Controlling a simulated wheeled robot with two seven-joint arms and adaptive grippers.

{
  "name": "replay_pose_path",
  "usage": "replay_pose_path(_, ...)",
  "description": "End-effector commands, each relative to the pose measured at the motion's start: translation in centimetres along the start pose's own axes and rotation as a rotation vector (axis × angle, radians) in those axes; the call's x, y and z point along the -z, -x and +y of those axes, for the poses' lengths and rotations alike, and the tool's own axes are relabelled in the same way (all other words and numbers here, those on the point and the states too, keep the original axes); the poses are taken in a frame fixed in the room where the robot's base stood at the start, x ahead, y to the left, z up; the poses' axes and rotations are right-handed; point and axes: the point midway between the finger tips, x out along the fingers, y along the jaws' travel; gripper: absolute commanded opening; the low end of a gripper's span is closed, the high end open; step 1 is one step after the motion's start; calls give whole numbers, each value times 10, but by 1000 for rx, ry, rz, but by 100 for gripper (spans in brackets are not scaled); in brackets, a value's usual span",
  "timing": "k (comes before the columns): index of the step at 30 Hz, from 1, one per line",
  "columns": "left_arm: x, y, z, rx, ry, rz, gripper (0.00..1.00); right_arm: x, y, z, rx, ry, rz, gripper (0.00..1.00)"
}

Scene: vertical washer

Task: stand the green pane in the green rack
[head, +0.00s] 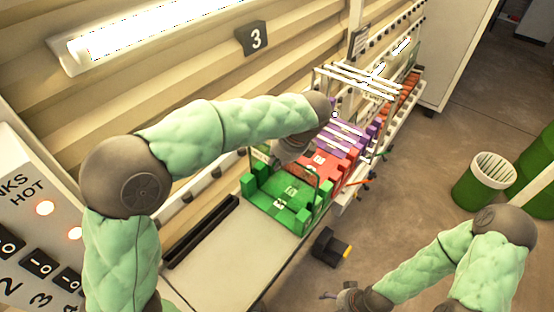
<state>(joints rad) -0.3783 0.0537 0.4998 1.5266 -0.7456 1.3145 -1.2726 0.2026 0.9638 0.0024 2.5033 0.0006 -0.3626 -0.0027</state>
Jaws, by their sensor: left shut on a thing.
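The green rack (278,207) stands at the near end of a row of coloured racks, with raised green blocks at its corners. I cannot tell whether the pane's lower edge touches the rack. My right gripper (330,297) is low at the bottom edge, away from the rack; its finger opening is unclear.
A pale bench top (222,248) lies in front. A green bin (484,180) stands on the floor at right.

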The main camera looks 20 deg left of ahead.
Motion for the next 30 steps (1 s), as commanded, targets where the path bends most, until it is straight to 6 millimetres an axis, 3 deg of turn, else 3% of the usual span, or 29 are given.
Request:
replay_pose_path(5,-1,0,0,3,2,-1,0,0,0,0,0,0,0,85)
replay_pose_path(6,-1,0,-1,3,2,-1,20,0,0,0,0,0,0,85)
replay_pose_path(8,-1,0,0,3,2,-1,37,0,0,0,0,0,0,85)
replay_pose_path(9,0,0,0,3,2,-1,39,0,0,0,0,0,0,85)
replay_pose_path(20,1,1,0,-1,-1,0,39,0,0,0,0,0,0,85)
replay_pose_path(26,1,26,-1,3,0,0,39,0,0,0,0,0,0,85)
replay_pose_path(30,1,55,-1,4,-1,0,39,0,0,0,0,0,0,85)
